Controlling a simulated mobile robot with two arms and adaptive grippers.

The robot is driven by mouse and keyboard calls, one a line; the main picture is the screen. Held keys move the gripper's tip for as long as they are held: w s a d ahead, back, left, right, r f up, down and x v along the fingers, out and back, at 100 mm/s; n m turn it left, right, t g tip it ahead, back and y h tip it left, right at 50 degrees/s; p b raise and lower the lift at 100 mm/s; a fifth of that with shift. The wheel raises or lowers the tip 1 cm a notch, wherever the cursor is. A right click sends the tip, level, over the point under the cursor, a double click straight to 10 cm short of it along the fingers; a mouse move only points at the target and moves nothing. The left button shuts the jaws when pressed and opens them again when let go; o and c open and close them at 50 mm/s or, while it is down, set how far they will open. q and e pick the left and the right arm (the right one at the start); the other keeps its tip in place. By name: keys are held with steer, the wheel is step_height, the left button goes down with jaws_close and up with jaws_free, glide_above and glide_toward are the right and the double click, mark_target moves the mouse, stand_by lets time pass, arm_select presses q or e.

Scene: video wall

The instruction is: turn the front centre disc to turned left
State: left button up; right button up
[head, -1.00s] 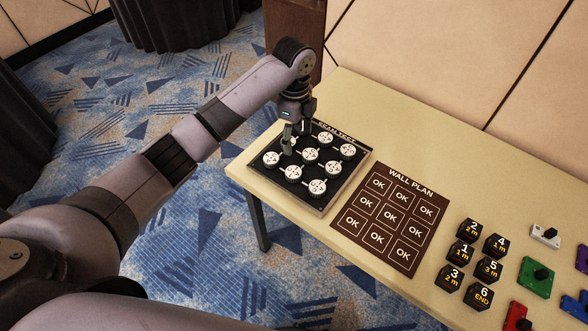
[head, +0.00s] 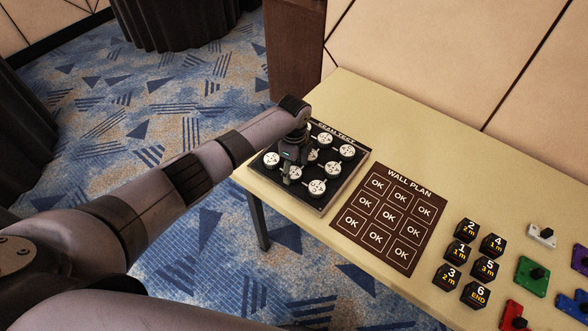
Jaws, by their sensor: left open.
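The black scan test panel (head: 325,206) lies on the table's left end and carries rows of white round discs. The front centre disc (head: 297,174) is in the row by the table's near edge, partly hidden by my left gripper. My left gripper (head: 289,175) points down at this disc, open, with its fingers at or just above it. I cannot tell whether they touch it. The disc's mark is too small to read its turn. My right gripper is not in view.
Neighbouring front discs (head: 271,159) and (head: 318,188) sit close on either side. The brown wall plan board (head: 388,219), several black numbered blocks (head: 461,252) and coloured pieces, such as a green one (head: 532,275), lie to the right. The table's back strip is clear.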

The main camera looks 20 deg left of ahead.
arm_select(q)
steer(key=shift+f, duration=0.9)
steer(key=c, duration=1.2)
steer(key=shift+o, duration=0.2)
steer(key=shift+n, duration=0.3)
